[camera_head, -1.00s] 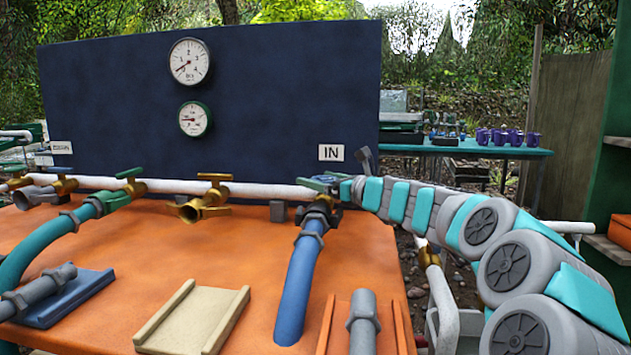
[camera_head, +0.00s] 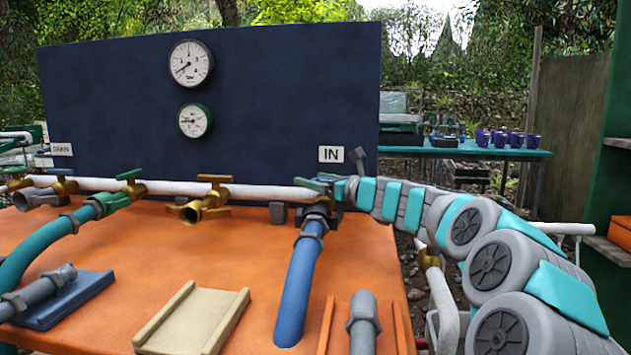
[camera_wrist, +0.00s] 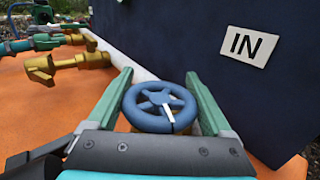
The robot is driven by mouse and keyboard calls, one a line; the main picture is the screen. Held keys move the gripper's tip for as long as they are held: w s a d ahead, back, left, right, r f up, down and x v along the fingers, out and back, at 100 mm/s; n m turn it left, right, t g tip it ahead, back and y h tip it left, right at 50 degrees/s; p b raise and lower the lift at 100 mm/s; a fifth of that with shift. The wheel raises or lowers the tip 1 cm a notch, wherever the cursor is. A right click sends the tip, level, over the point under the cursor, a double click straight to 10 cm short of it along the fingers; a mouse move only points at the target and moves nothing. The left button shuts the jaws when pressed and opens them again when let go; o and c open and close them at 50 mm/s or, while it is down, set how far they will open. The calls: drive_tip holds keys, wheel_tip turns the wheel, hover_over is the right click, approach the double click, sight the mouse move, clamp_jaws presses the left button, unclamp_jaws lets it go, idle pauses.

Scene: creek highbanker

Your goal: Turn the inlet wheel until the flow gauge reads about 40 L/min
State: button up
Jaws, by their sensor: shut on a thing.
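The blue inlet wheel (camera_wrist: 160,105) has spokes and one white mark, which points toward the bottom of the wrist view. My gripper (camera_wrist: 158,73) is shut on the wheel, with one green finger on each side. In the head view my gripper (camera_head: 325,182) is at the valve below the IN label (camera_head: 331,154) and hides most of the wheel. Two round gauges hang on the navy panel. The upper gauge (camera_head: 191,63) has its needle toward the lower left. The lower, green-rimmed gauge (camera_head: 194,121) has its needle pointing about left. Their lettering is too small to read.
Several brass valves (camera_head: 206,200) and a white pipe (camera_head: 258,190) run along the panel's foot. A blue hose (camera_head: 301,275) comes off the inlet valve. A beige tray (camera_head: 175,325) sits on the orange table (camera_head: 250,240). A post and shelf stand at the right.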

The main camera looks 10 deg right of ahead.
drive_tip(key=shift+c, duration=0.9)
drive_tip(key=shift+r+p, duration=0.25)
drive_tip(key=shift+p, duration=0.55)
drive_tip(key=n+g+y+p, duration=0.1)
drive_tip(key=p, duration=0.2)
drive_tip(key=shift+r+y, duration=0.1)
drive_tip(key=shift+y, duration=0.2)
drive_tip(key=shift+s+a+n+g+y+p, duration=0.15)
drive_tip(key=shift+n+g+y+p, duration=0.2)
drive_tip(key=shift+p, duration=0.65)
drive_tip(key=shift+a+f+n+g+y+p, duration=0.1)
drive_tip(key=shift+f+n+g+y+p, duration=0.2)
drive_tip(key=shift+p, duration=0.2)
drive_tip(key=o, duration=1.1)
drive_tip(key=shift+o, duration=0.2)
drive_tip(key=shift+s, duration=0.1)
